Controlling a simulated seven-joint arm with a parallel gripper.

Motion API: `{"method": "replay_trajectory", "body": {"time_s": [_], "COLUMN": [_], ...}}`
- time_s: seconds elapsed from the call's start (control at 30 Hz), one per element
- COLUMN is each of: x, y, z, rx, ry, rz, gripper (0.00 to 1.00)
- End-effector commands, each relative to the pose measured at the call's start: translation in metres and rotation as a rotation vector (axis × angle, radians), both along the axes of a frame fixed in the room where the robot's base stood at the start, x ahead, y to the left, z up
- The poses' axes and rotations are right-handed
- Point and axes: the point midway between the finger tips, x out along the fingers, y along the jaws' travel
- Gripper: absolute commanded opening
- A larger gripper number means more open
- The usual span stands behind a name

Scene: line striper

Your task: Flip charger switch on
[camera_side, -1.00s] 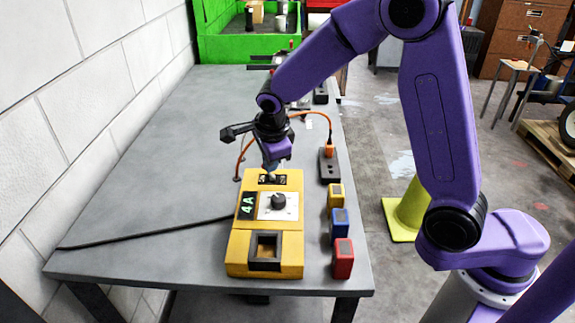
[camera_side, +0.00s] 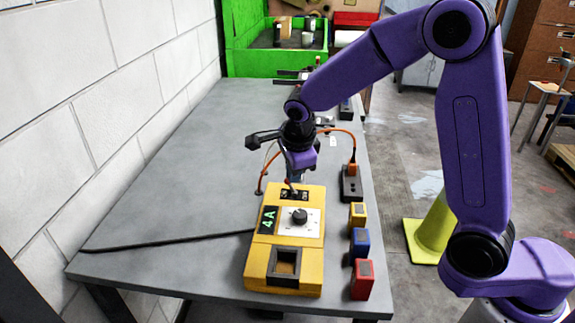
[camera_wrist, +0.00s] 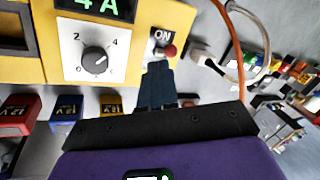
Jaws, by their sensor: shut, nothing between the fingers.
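The yellow charger (camera_side: 256,262) stands near the front of the grey table, with a dial (camera_side: 300,215), a green "4 A" display (camera_side: 268,220) and an empty-looking black-framed bay (camera_side: 286,263). In the wrist view, the charger (camera_wrist: 130,60) shows its dial (camera_wrist: 95,60) and a red-tipped switch (camera_wrist: 170,51) under an "ON" label. My gripper (camera_wrist: 160,68) is shut and empty, its fingertips close to the red tip; I cannot tell whether they touch. In the side view, my gripper (camera_side: 293,188) points down at the charger's far end and partly hides the switch there.
Yellow (camera_side: 358,213), blue (camera_side: 360,242) and red (camera_side: 362,280) battery blocks stand along the table's right edge. A black power strip (camera_side: 351,188) with an orange plug lies behind them. A black cable (camera_side: 165,240) runs left from the charger. The table's left half is mostly clear.

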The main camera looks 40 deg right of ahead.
Motion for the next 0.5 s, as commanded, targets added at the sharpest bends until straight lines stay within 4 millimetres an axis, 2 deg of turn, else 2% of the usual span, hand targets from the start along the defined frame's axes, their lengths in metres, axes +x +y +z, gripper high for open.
{"method": "replay_trajectory", "body": {"time_s": [0.3,0.5], "x": [-0.034,-0.026], "y": [0.012,0.034], "z": [0.017,0.044], "rx": [0.000,0.001], "ry": [-0.003,-0.004], "rz": [0.003,0.003], "gripper": [0.00,0.00]}}
